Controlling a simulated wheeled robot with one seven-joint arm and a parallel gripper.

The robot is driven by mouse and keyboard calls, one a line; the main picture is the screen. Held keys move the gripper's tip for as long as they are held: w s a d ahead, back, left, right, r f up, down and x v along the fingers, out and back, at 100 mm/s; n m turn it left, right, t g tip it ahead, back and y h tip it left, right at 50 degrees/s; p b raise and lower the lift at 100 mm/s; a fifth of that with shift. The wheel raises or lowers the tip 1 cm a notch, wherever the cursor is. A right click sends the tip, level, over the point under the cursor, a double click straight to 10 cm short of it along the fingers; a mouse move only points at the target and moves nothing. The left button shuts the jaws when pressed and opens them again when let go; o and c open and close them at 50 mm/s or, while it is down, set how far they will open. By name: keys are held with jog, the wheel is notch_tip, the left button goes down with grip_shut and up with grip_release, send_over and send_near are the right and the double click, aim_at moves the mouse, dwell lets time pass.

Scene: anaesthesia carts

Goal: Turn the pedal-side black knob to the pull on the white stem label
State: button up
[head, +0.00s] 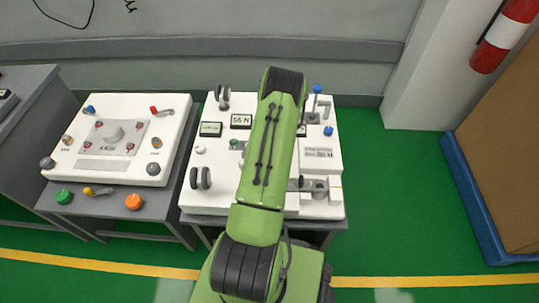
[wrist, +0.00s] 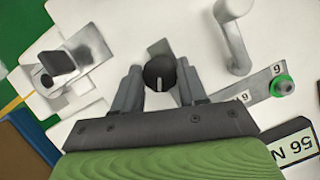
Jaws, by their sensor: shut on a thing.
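The black knob (wrist: 160,68) is round, with a white line mark on its face; the line points down the picture, toward my palm. My gripper (wrist: 158,84) is shut on this knob, one grey finger on each side. The pedal (wrist: 60,62), a dark pad on a metal plate, is to the left of the knob in the wrist view. In the head view the pedal block (head: 320,187) is at the front right of the white panel (head: 215,200). My arm hides the knob and most of my gripper there. I cannot make out the white stem label or its pull marking.
A bent white handle (wrist: 236,40) stands close to the right of my gripper. A green-ringed knob (wrist: 282,86) sits on a grey numbered strip, near a 56 N plate (wrist: 294,146). A second white panel (head: 80,165) with knobs is on the left cart.

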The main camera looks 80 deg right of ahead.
jog(key=m+t+p, duration=0.1)
jog(key=m, duration=0.2)
jog(key=shift+s+r+m+h, duration=0.1)
jog(key=shift+m+h, duration=0.2)
jog(key=shift+m+t+h+p, duration=0.4)
jog(key=shift+m+t+p, duration=0.55)
jog(key=shift+m, duration=0.95)
jog(key=o, duration=1.1)
jog(key=shift+c, duration=0.2)
jog(key=p+v, duration=0.4)
jog(key=v, duration=1.1)
jog(key=shift+r, duration=0.35)
